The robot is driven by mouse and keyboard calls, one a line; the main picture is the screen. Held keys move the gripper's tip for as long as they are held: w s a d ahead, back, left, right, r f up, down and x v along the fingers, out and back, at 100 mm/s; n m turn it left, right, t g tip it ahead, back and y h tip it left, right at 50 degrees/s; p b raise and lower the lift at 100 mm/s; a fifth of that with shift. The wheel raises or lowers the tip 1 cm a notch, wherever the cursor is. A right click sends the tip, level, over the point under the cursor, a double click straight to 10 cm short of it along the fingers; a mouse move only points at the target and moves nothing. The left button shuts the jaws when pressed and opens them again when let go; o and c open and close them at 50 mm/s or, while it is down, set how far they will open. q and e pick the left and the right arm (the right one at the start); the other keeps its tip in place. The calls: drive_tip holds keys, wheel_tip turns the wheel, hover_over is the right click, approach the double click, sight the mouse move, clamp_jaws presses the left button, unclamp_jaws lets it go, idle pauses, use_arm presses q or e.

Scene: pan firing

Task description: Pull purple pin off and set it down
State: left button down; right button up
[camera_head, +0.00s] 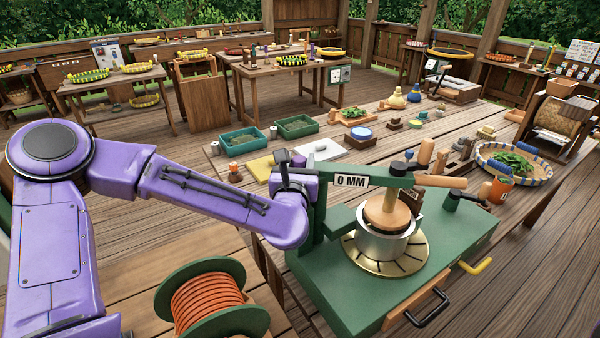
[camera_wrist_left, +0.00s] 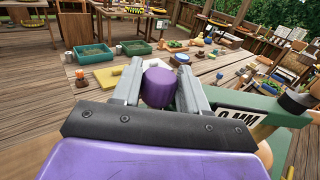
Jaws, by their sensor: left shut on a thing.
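My left gripper (camera_head: 296,176) reaches in from the left to the upright green post at the left end of the green press (camera_head: 330,290). In the left wrist view, its two grey fingers (camera_wrist_left: 158,94) stand on either side of the rounded purple pin (camera_wrist_left: 158,86) and are shut on it. In the head view the pin is mostly hidden by the gripper and wrist. I cannot tell whether its lower end sits in the press. A green arm with a "0 MM" label (camera_head: 351,181) runs right from the post. My right gripper is not in view.
A metal pot (camera_head: 384,241) with a wooden plunger stands on the press's round brass plate. A spool of orange cord (camera_head: 209,303) stands at front left. Green trays (camera_head: 242,143) and small parts lie on the bench behind. A woven basket (camera_head: 546,174) is at right.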

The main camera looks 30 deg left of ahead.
use_arm(q)
drive_tip(key=c, duration=1.2)
unclamp_jaws()
drive_tip(key=shift+a+f, duration=0.1)
drive_tip(key=shift+w, duration=0.15)
clamp_jaws()
drive_tip(key=shift+w+r+p, duration=0.2)
drive_tip(key=shift+r+p, duration=0.6)
drive_tip(key=shift+r, duration=0.35)
drive_tip(key=shift+r+p, duration=1.8)
drive_tip(key=shift+r, duration=1.15)
drive_tip(key=shift+r+p, duration=0.35)
drive_tip(key=shift+r, duration=1)
drive_tip(key=shift+r, duration=2)
